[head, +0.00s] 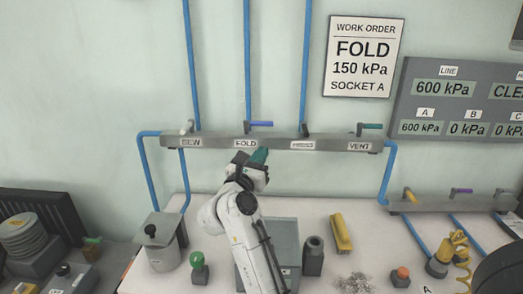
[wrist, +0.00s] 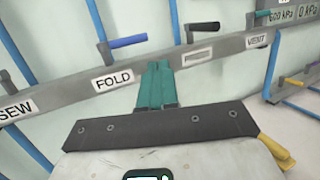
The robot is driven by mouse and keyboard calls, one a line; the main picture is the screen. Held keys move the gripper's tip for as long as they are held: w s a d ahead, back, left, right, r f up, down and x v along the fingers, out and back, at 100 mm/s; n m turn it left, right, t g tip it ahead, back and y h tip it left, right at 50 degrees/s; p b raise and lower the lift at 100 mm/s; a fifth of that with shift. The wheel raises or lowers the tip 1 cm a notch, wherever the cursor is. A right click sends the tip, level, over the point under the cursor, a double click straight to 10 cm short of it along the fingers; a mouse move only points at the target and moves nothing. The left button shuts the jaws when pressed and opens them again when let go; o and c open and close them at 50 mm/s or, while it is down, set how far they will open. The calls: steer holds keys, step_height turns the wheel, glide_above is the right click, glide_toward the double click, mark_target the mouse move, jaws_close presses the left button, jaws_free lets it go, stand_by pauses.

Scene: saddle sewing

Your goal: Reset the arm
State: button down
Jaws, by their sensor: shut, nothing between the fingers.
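My gripper (head: 259,156) is in front of the labelled valve bar (head: 275,143), near the FOLD label (head: 245,144). In the wrist view its teal fingers (wrist: 157,68) are together, with nothing visible between them. They point at the bar (wrist: 60,88), between the FOLD label (wrist: 114,80) and the third label (wrist: 197,57). I cannot tell whether they touch it. The blue FOLD handle (head: 260,124) lies sideways to the right and shows up and left of the fingers in the wrist view (wrist: 128,41). The green VENT handle (head: 372,126) also lies sideways.
A work order sign (head: 364,58) and a pressure board (head: 455,105) hang on the wall. Below stand a grey canister (head: 162,245), a green-knobbed piece (head: 197,262), a dark cylinder (head: 313,257), a yellow tool (head: 341,233) and an orange-topped button (head: 401,275). A lower valve bar (head: 450,203) is at right.

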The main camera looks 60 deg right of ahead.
steer(key=shift+s+a+f, duration=0.1)
steer(key=shift+s+a, duration=0.15)
steer(key=shift+a, duration=0.3)
steer(key=shift+s+a+f, duration=0.1)
steer(key=shift+s+a, duration=0.1)
steer(key=shift+a, duration=0.3)
steer(key=shift+r, duration=0.1)
